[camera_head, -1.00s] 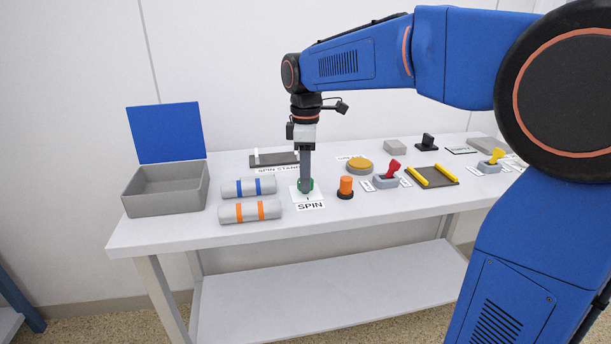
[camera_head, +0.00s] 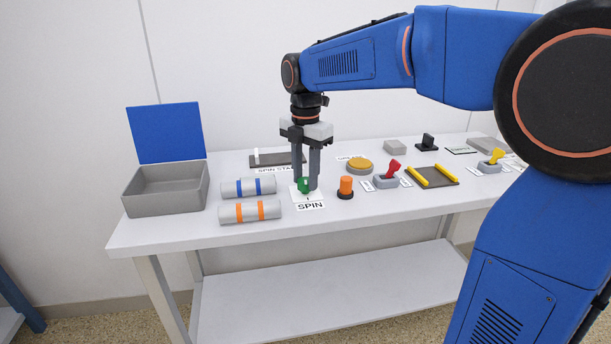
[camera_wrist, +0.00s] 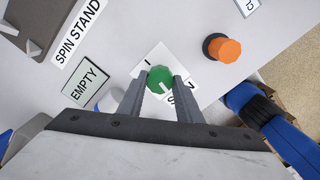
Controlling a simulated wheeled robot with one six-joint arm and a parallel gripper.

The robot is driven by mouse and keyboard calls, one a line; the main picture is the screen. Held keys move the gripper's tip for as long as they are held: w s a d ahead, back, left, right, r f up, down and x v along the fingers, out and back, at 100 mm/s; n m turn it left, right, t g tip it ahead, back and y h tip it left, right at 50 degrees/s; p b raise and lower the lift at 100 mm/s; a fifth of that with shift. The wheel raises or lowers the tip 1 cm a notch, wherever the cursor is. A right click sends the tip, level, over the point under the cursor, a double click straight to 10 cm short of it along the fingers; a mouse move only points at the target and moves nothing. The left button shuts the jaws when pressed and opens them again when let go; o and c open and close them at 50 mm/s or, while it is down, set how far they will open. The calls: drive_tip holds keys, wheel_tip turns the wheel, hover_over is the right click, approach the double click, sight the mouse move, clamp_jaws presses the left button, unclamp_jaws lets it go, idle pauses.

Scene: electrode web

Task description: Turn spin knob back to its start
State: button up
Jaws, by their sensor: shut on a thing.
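The spin knob (camera_head: 305,186) is green and stands on a white plate marked SPIN (camera_head: 310,206) near the table's front edge. My gripper (camera_head: 306,187) points straight down over the plate with a finger on each side of the knob. In the wrist view my gripper (camera_wrist: 159,84) is shut on the knob. The fingers hide part of the SPIN lettering.
Two grey cylinders, one with blue bands (camera_head: 249,187) and one with orange bands (camera_head: 250,212), lie left of the knob. An orange button (camera_head: 345,186) stands close on the right. A red switch (camera_head: 391,171) is farther right. An open grey box (camera_head: 165,190) stands at the left end.

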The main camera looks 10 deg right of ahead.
sight(306, 180)
drive_tip(key=shift+n, duration=0.7)
drive_tip(key=o, duration=1)
drive_tip(key=shift+o, duration=0.2)
wheel_tip(306, 180, up, 17)
drive_tip(key=shift+r, duration=0.2)
